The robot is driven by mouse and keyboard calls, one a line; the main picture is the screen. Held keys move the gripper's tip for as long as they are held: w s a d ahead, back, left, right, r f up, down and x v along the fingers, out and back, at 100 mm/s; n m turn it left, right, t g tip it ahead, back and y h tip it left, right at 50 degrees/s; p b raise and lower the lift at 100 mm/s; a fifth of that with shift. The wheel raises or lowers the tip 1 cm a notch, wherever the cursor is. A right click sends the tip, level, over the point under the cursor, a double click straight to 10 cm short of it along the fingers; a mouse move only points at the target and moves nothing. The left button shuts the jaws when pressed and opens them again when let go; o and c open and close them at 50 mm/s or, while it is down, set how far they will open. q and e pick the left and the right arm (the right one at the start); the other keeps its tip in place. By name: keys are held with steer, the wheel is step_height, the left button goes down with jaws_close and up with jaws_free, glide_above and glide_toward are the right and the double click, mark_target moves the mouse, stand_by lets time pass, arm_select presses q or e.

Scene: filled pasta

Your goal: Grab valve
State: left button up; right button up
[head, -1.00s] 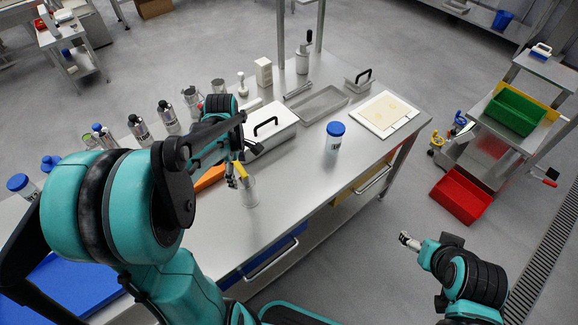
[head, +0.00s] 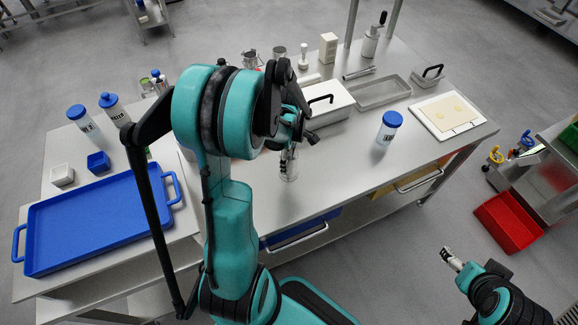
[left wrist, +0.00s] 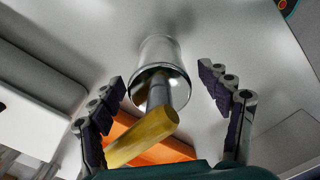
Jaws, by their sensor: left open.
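In the left wrist view a shiny metal cylinder (left wrist: 160,55) holds a metal stem with a yellow handle (left wrist: 140,138) pointing at the camera; I cannot tell whether this is the valve. In the head view the cylinder (head: 289,166) stands on the steel table, below my left gripper (head: 291,146). The left gripper's fingers (left wrist: 162,76) are spread on either side of it, empty. A yellow wheel-like handle (head: 496,155) and a blue one (head: 527,140) show by the cart at right. My right gripper (head: 449,257) is out over the floor, its jaws unclear.
The steel table (head: 345,185) also bears a white box with a black handle (head: 328,104), a blue-lidded jar (head: 388,127), a blue tray (head: 100,222) and a white board (head: 447,113). A red bin (head: 508,222) sits low at right.

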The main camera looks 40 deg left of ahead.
arm_select(q)
steer(key=shift+f, duration=0.8)
steer(key=shift+r, duration=0.1)
steer(key=shift+c, duration=0.5)
steer(key=c, duration=1.6)
